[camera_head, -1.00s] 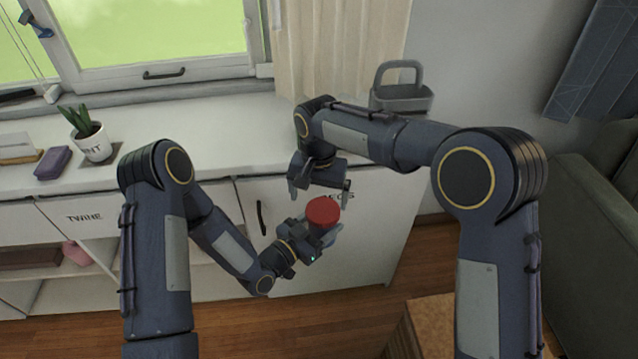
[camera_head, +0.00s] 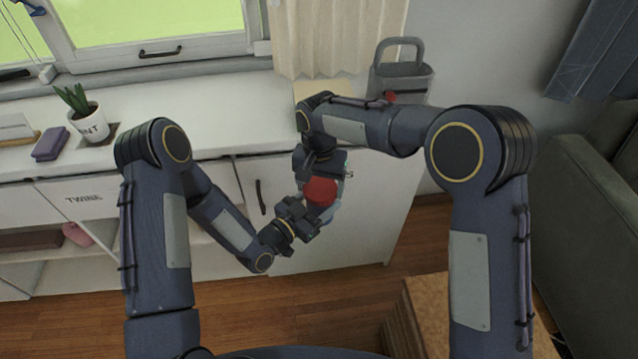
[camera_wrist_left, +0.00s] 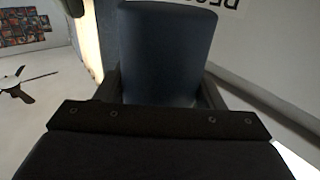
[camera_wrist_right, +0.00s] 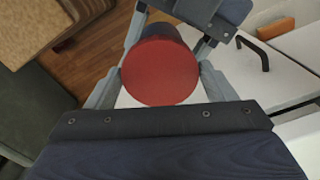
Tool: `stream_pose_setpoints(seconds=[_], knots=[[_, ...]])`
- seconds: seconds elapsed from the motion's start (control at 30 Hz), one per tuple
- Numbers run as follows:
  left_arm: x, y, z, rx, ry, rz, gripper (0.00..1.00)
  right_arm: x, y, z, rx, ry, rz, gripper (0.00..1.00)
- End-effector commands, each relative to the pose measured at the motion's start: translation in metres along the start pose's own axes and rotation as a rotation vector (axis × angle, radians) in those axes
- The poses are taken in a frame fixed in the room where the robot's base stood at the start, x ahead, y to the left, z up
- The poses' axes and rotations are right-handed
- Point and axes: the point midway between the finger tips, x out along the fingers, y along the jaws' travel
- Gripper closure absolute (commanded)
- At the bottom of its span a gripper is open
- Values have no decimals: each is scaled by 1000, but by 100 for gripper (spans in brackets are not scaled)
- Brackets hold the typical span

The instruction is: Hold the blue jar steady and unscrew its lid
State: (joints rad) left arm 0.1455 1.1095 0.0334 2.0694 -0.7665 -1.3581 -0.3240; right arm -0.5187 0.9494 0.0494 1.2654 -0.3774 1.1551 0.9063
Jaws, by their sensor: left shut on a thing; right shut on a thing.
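The jar's round red lid (camera_head: 320,191) faces up in the head view, held in the air in front of the white cabinet. The dark blue jar (camera_wrist_left: 165,55) stands upright between the fingers in the left wrist view; in the head view it is mostly hidden under the lid and grippers. My left gripper (camera_head: 314,217) is shut on the jar body from the lower left. My right gripper (camera_head: 322,182) has come from above and is shut on the lid. The right wrist view shows its fingers on opposite sides of the lid (camera_wrist_right: 160,72). The lid still sits on the jar.
The white cabinet (camera_head: 350,240) with a dark handle stands close behind the jar. On its top are a potted plant (camera_head: 88,122), a purple case (camera_head: 50,144) and a grey caddy (camera_head: 402,82) with a small red thing by it. A green sofa (camera_head: 585,220) is at right.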

Motion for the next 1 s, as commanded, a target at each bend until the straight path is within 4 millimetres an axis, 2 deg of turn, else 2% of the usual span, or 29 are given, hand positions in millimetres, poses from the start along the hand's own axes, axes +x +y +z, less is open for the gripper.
stream_pose_setpoints(seconds=[0.03,0.13,0.4,0.5,0.73,0.77,0.9,1.0], knots=[[2,8,-2,0,3,21,100,-3,-8,2,-14,3,-20,51],[2,9,-2,0,4,24,100,-3,-9,3,-108,3,-23,51],[2,11,-2,-1,4,27,100,-4,-7,5,-552,8,-25,51],[2,11,-2,-1,3,28,100,-4,-7,6,-608,10,-25,51],[2,11,-1,-1,2,28,100,-4,-8,6,-612,10,-24,51],[2,11,-1,-1,2,28,100,-4,-8,6,-612,10,-24,22],[2,10,-1,-1,2,25,100,-4,-7,6,-611,9,-23,4],[2,8,-1,-1,2,22,100,-3,-6,6,-609,7,-21,2]])
